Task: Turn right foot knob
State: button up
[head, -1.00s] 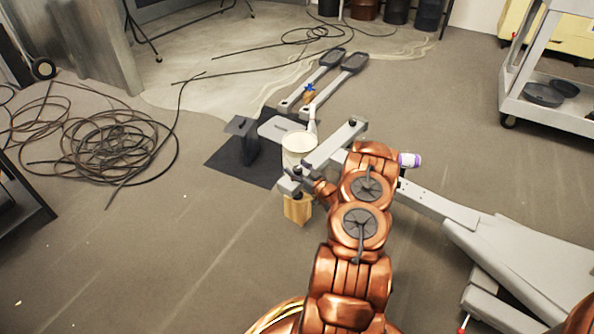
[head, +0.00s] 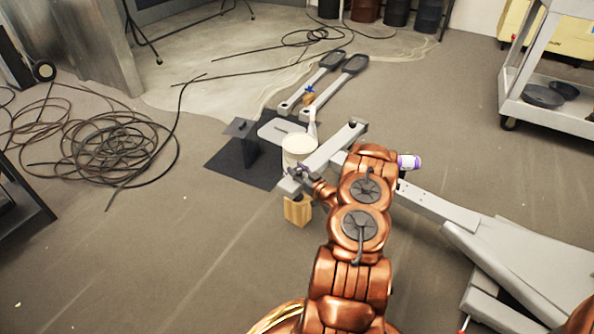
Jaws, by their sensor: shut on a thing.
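A grey elliptical frame has a cross bar (head: 335,147) running from upper right to lower left. Its lower-left end, where the right foot knob seems to be, is beside my gripper (head: 298,174). My gripper is small and dark here, at the end of my copper arm, and is shut on what appears to be the foot knob. The knob itself is mostly hidden by the gripper and the bar, so its turn cannot be told. A wooden block (head: 298,210) stands just below that bar end.
A white bucket (head: 298,146) stands right behind the bar. A dark mat (head: 228,165), two pedal arms (head: 335,88) and coiled black cable (head: 118,150) lie beyond. A grey cart (head: 560,80) stands at right. Floor at lower left is clear.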

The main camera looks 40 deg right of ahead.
jog(key=shift+r+m+h+p, duration=0.1)
jog(key=shift+m+h+p, duration=0.3)
jog(key=shift+h+p, duration=0.25)
